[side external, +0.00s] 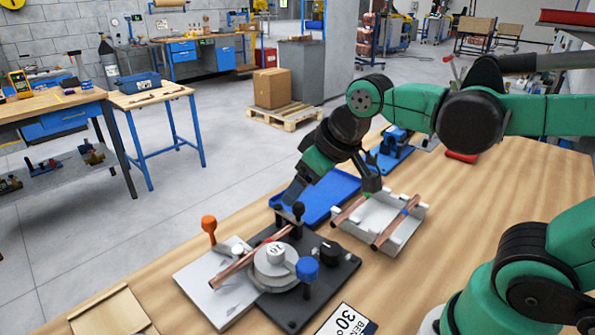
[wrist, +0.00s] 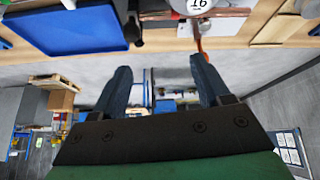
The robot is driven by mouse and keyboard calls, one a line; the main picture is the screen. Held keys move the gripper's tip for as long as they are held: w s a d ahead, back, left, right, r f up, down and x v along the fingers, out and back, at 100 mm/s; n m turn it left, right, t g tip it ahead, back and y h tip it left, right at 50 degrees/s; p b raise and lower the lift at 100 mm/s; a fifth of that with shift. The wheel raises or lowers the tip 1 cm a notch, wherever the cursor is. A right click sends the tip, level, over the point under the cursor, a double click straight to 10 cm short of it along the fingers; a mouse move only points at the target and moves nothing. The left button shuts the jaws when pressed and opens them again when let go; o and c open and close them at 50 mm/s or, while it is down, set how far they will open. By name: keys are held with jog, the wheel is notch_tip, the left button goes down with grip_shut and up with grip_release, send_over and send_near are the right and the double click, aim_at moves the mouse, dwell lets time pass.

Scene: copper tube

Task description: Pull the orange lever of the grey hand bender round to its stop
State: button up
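The grey hand bender (side external: 268,275) sits on a dark base plate near the table's front, its round former marked 16; the former also shows at the top of the wrist view (wrist: 199,5). Its orange lever (side external: 209,225) has an upright orange knob at the left of the bender. In the wrist view the orange lever (wrist: 197,42) appears near the tip of the right-hand finger; contact cannot be told. A copper tube (side external: 238,268) lies across the bender. My gripper (side external: 292,194) is open and empty, behind the bender and right of the lever.
A blue tray (side external: 318,206) lies behind the bender. A white rack (side external: 389,238) with copper tubes stands to the right. A blue knob (side external: 307,268) and a black knob (side external: 330,247) rise from the base. A bend card (side external: 345,322) lies in front. Bare table is at far right.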

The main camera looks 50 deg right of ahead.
jog(key=w+a+r+n+g, duration=0.25)
jog(key=w+a+n, duration=0.2)
jog(key=w, duration=0.45)
jog(key=n+g, duration=0.3)
jog(key=n, duration=0.1)
send_over(208, 217)
notch_tip(208, 217, down, 6)
jog(key=shift+s+d+r, duration=0.15)
jog(key=shift+a+f+n+g, duration=0.25)
jog(key=shift+f+n, duration=0.1)
jog(key=shift+f, duration=2.75)
grip_shut()
